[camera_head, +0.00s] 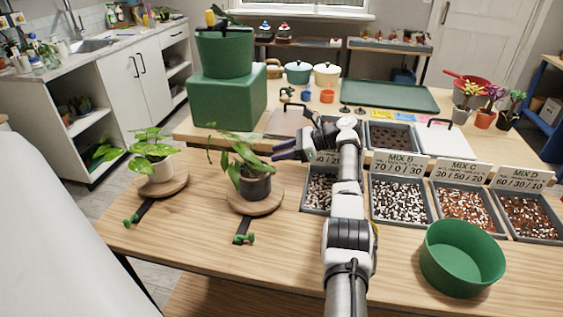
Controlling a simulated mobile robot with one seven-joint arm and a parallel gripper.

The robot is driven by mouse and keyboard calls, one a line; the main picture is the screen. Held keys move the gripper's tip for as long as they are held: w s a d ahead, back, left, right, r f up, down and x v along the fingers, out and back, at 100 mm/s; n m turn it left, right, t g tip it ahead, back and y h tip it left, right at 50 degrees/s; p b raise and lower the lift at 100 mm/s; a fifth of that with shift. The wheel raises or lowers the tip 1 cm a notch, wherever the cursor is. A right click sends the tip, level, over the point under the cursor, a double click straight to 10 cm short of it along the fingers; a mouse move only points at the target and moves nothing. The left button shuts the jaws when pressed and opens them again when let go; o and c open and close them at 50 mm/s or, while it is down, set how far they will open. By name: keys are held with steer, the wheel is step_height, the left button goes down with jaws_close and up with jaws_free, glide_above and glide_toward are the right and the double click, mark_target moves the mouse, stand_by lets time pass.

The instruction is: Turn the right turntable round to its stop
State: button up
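The right turntable (258,206) is a round wooden disc near the table's middle. A dark pot (255,184) with a leafy green plant (247,154) stands on it. A dark bar with a green knob (245,239) sticks out from its front edge. My gripper (280,150) is above the table, right of the right turntable's plant, pointing left. Its dark fingers look parted, with nothing seen between them. Part of the gripper is hard to make out against the leaves.
Mix trays with labels, such as Mix C (464,206), line the table's right side. A green bowl (461,257) stands at the front right. A green block (227,97) bearing a green pot (223,52) stands behind the turntables. The table's front between the turntables and my arm is clear.

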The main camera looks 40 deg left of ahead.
step_height(320, 180, up, 15)
steer(key=b, duration=0.1)
steer(key=shift+r, duration=0.2)
